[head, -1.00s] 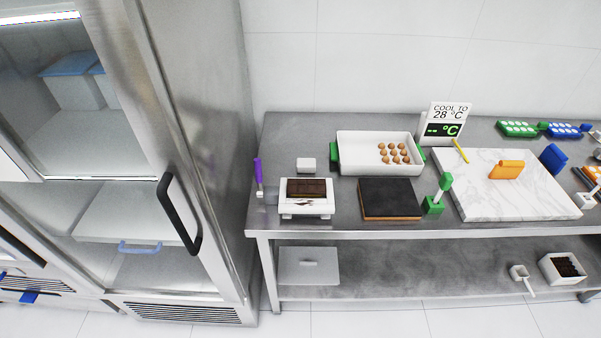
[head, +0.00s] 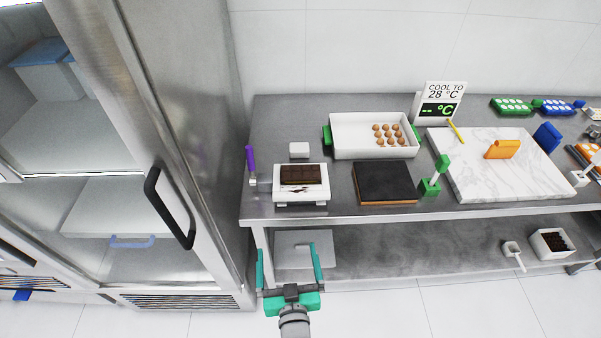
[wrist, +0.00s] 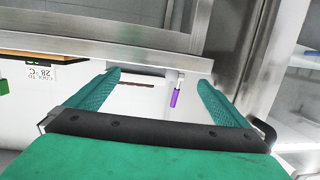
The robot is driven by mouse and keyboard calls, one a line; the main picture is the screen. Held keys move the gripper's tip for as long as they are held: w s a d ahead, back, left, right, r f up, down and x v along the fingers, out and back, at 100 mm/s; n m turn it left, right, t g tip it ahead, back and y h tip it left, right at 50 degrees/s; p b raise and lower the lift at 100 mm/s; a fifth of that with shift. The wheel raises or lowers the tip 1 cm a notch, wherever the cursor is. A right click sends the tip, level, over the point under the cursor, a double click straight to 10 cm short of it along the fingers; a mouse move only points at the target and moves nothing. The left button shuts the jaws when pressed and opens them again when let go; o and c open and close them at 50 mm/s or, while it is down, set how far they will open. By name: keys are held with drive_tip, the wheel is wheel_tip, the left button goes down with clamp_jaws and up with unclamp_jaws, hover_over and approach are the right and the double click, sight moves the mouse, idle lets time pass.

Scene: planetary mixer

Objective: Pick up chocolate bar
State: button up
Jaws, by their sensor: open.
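In the wrist view a thin brown strip, probably the bar (wrist: 137,83), shows between the fingers. My gripper (head: 286,248) has green fingers, open and empty. In the head view it appears in front of the table, below the stand and apart from the bar. My gripper also shows in the wrist view (wrist: 158,80), its fingers spread wide.
A purple-handled tool (head: 250,162) stands left of the stand, and a small white block (head: 299,150) behind it. A black slab (head: 385,182) lies to the right, with a white tray (head: 345,150) behind. A tall steel fridge (head: 195,110) stands left of the table (head: 450,207).

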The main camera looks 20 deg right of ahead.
drive_tip(key=m+h, duration=0.1)
approach(301, 176)
drive_tip(key=shift+w+a, duration=0.15)
drive_tip(key=shift+w, duration=0.35)
drive_tip(key=x, duration=0.5)
drive_tip(key=shift+r, duration=0.1)
drive_tip(key=shift+d+x, duration=0.1)
drive_tip(key=shift+x, duration=1.4)
drive_tip(key=shift+d+x, duration=0.15)
drive_tip(key=shift+x, duration=1.3)
drive_tip(key=c, duration=0.8)
